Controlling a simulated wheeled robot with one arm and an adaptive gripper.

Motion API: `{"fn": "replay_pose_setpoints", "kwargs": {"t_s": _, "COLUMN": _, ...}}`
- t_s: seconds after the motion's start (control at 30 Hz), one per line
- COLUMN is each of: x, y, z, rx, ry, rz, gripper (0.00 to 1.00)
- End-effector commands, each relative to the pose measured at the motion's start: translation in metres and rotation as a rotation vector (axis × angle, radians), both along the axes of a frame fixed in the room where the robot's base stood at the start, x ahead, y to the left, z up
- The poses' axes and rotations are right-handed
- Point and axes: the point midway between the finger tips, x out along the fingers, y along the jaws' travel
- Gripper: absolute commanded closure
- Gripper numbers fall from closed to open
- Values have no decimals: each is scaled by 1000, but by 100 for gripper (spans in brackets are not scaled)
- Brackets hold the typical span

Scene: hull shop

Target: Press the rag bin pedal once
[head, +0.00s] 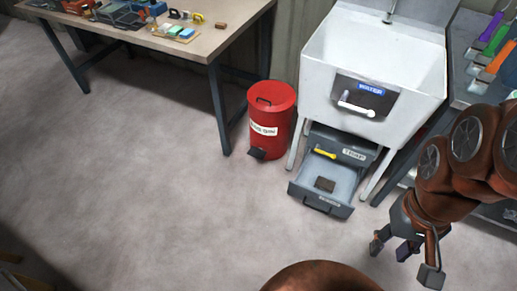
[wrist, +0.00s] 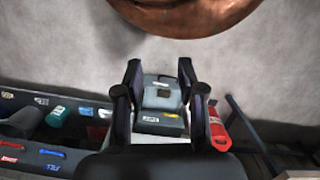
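The red rag bin (head: 270,122) stands on the floor between the table and the sink, its lid down. Its dark pedal (head: 256,154) sticks out low at the front. The bin also shows in the wrist view (wrist: 217,130), just right of the fingers; its pedal cannot be made out there. My gripper (head: 407,252) is at the lower right in the head view, well to the right of the bin and apart from it. In the wrist view its fingers (wrist: 158,92) are spread with nothing held between them.
A white sink (head: 425,80) stands right of the bin. Below it, a grey drawer (head: 340,195) is pulled out with a dark block (head: 325,184) inside. A worktable (head: 205,42) with tools is at the upper left. The floor (head: 150,200) before the bin is clear.

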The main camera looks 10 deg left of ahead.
Motion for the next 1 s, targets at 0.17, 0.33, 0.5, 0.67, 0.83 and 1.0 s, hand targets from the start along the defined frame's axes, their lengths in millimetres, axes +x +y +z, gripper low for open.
{"fn": "replay_pose_setpoints", "kwargs": {"t_s": 0.17, "x": 0, "y": 0, "z": 0, "rx": 0, "ry": 0, "rz": 0, "gripper": 80}}
{"fn": "replay_pose_setpoints", "kwargs": {"t_s": 0.33, "x": 0, "y": 0, "z": 0, "rx": 0, "ry": 0, "rz": 0, "gripper": 97}}
{"fn": "replay_pose_setpoints", "kwargs": {"t_s": 0.5, "x": 0, "y": 0, "z": 0, "rx": 0, "ry": 0, "rz": 0, "gripper": 100}}
{"fn": "replay_pose_setpoints", "kwargs": {"t_s": 0.67, "x": 0, "y": 0, "z": 0, "rx": 0, "ry": 0, "rz": 0, "gripper": 100}}
{"fn": "replay_pose_setpoints", "kwargs": {"t_s": 0.83, "x": 0, "y": 0, "z": 0, "rx": 0, "ry": 0, "rz": 0, "gripper": 100}}
{"fn": "replay_pose_setpoints", "kwargs": {"t_s": 1.0, "x": 0, "y": 0, "z": 0, "rx": 0, "ry": 0, "rz": 0, "gripper": 100}}
